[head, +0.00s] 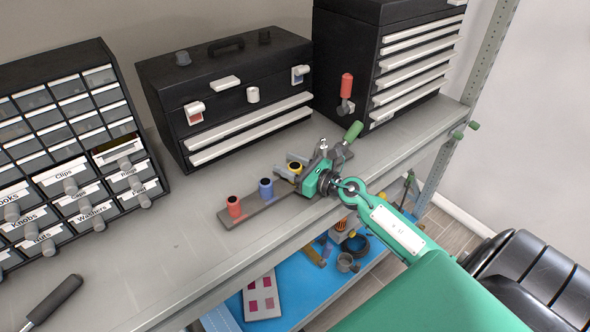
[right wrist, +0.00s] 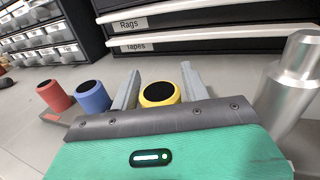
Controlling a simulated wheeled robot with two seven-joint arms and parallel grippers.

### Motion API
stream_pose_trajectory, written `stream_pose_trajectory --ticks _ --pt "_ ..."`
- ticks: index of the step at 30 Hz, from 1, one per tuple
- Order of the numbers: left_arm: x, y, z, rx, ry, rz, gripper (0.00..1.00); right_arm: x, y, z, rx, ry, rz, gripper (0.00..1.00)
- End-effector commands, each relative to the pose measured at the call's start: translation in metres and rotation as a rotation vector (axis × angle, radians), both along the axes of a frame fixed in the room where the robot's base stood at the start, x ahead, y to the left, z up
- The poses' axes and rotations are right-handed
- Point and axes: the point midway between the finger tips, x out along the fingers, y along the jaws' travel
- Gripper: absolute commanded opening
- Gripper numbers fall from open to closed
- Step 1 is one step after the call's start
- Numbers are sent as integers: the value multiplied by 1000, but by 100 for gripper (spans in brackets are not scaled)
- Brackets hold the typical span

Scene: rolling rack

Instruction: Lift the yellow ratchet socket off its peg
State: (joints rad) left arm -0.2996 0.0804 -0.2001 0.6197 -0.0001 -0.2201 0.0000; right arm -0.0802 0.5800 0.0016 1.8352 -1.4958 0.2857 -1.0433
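The yellow ratchet socket (head: 295,169) stands upright on the dark rail (head: 238,215) on the bench, and its black top faces up. My right gripper (head: 290,165) reaches in from the right, low over the rail. In the right wrist view its two fingers (right wrist: 160,78) stand apart, one on each side of the yellow socket (right wrist: 160,94). The gripper looks open; I cannot tell whether either finger touches the socket. The peg is hidden. My left gripper is not in view.
A blue socket (head: 266,188) and a red socket (head: 234,206) stand on the rail left of the yellow one. A green-handled tool (head: 350,136) and a silver cylinder (right wrist: 292,80) are close on the right. A black toolbox (head: 222,90) stands behind. The bench front-left is mostly clear.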

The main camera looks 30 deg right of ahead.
Motion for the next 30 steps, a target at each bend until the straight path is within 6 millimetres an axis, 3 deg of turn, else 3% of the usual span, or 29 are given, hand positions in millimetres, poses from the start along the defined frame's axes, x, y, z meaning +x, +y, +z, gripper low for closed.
stream_pose_trajectory --ticks 1,5,14,30 --pt "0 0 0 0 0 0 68 0 0 0 0 0 0 36" --pt "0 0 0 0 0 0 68 0 0 0 0 0 0 11" --pt "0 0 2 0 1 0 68 0 0 5 -1 -2 0 10" --pt "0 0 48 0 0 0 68 0 0 92 1 -4 1 10"
